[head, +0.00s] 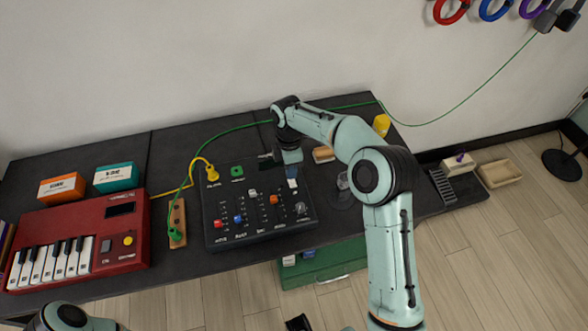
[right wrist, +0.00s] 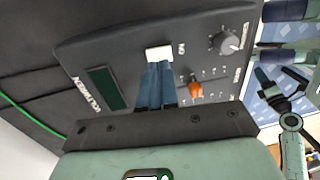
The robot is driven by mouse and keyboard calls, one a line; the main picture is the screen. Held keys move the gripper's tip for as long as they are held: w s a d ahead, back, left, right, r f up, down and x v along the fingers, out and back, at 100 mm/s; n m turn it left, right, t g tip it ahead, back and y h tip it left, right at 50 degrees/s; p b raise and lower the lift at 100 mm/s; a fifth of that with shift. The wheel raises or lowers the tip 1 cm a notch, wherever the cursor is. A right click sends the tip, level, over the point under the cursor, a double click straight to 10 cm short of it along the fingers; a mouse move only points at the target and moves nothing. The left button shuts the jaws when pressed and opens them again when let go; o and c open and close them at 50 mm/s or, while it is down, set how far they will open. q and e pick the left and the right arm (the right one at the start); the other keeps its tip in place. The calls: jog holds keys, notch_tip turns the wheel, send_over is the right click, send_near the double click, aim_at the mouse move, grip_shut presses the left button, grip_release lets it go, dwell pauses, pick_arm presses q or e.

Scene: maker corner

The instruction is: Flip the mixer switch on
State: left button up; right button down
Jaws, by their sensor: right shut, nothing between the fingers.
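The mixer (head: 236,203) is a black panel with coloured fader caps on the table; it also fills much of the right wrist view (right wrist: 125,42). A white switch (head: 292,183) sits near its back right corner, and it shows in the right wrist view (right wrist: 159,53) just beyond the fingertips. My right gripper (head: 291,171) is over that corner, pointing down, with its blue fingers (right wrist: 157,75) shut and empty. The fingertips are right at the switch; I cannot tell whether they touch it.
A red keyboard (head: 125,240) stands left of the mixer. A wooden strip (head: 178,222) with plugs lies between them, with yellow and green cables. An orange fader cap (right wrist: 196,89) and a round knob (right wrist: 228,43) are near the fingers. A green case (head: 340,268) is below the table's front edge.

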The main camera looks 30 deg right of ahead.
pick_arm(q)
jog(key=r, duration=0.1)
jog(key=w+r+p, duration=0.1)
jog(key=d+r+p, duration=0.1)
jog(key=shift+w+r, duration=0.2)
jog(key=shift+w, duration=0.2)
pick_arm(e)
notch_tip(320, 180, up, 11)
jog(key=w, duration=0.1)
jog(key=shift+w+d, duration=0.25)
jog(key=shift+d, duration=0.1)
pick_arm(q)
jog(key=shift+a, duration=0.1)
pick_arm(e)
jog(key=shift+r, duration=0.1)
pick_arm(q)
jog(key=shift+s+a+f+b, duration=0.4)
jog(key=shift+a+f+b, duration=0.05)
jog(key=shift+f+b, duration=0.15)
jog(key=shift+s+a+f+b, duration=0.35)
jog(key=shift+a+f+b, duration=0.1)
jog(key=shift+f, duration=0.15)
pick_arm(e)
jog(key=s+d+t+y, duration=0.1)
jog(key=s+d+y, duration=0.1)
jog(key=s+y, duration=0.1)
jog(key=shift+d+t, duration=0.3)
jog(key=shift+d, duration=0.05)
